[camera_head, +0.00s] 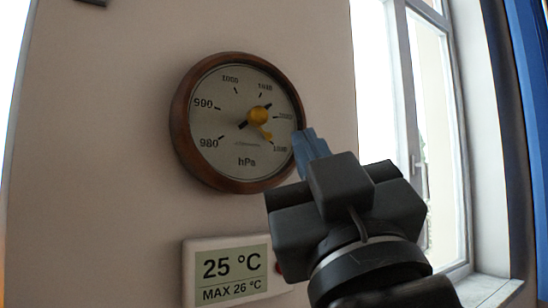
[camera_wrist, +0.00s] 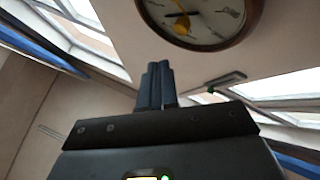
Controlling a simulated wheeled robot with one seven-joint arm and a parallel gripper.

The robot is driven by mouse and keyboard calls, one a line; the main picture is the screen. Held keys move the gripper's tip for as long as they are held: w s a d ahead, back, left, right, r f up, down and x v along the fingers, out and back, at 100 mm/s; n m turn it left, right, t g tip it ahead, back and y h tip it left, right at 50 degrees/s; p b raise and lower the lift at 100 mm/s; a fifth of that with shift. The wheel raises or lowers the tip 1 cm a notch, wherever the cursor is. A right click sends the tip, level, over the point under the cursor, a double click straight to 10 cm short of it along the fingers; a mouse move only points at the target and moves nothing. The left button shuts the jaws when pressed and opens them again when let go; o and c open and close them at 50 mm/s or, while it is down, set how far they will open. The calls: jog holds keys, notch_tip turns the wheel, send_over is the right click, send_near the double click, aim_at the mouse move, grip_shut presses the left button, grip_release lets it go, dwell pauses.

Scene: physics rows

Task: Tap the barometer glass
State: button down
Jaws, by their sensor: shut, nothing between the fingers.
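The barometer (camera_head: 230,160) hangs on the wall in the head view. It is round, with a brown rim, a pale dial marked hPa, a dark needle and a yellow pointer with a round yellow knob (camera_head: 258,116). My gripper (camera_head: 309,140) is shut and empty, its blue fingertips appearing over the dial's lower right rim. In the wrist view, the shut fingers (camera_wrist: 157,72) point up toward the barometer (camera_wrist: 203,42), with the fingertips just below its rim in the picture. I cannot tell whether the fingers touch it.
A white thermometer display (camera_head: 231,274) reading 25 °C is on the wall below the barometer, close to my gripper. A window (camera_head: 412,120) stands to the right, with a blue strip (camera_head: 528,90) at the far right edge. The wall left of the barometer is bare.

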aim_at(256, 142)
jog(key=shift+w+a+b, duration=0.35)
jog(key=shift+w+a, duration=0.5)
jog(key=shift+w, duration=0.35)
jog(key=shift+w+a+b, duration=0.35)
jog(key=shift+w+a, duration=0.45)
jog(key=shift+w, duration=0.4)
jog(key=shift+w+a+b, duration=0.35)
jog(key=shift+w+a, duration=0.5)
jog(key=shift+w, duration=0.35)
jog(key=shift+w, duration=0.1)
jog(key=shift+w+a, duration=0.25)
jog(key=shift+w+a+b, duration=0.15)
jog(key=shift+w+b, duration=0.1)
jog(key=shift+b, duration=0.05)
jog(key=shift+s, duration=0.1)
jog(key=shift+s+d, duration=0.4)
jog(key=shift+s, duration=0.1)
dwell(0.3)
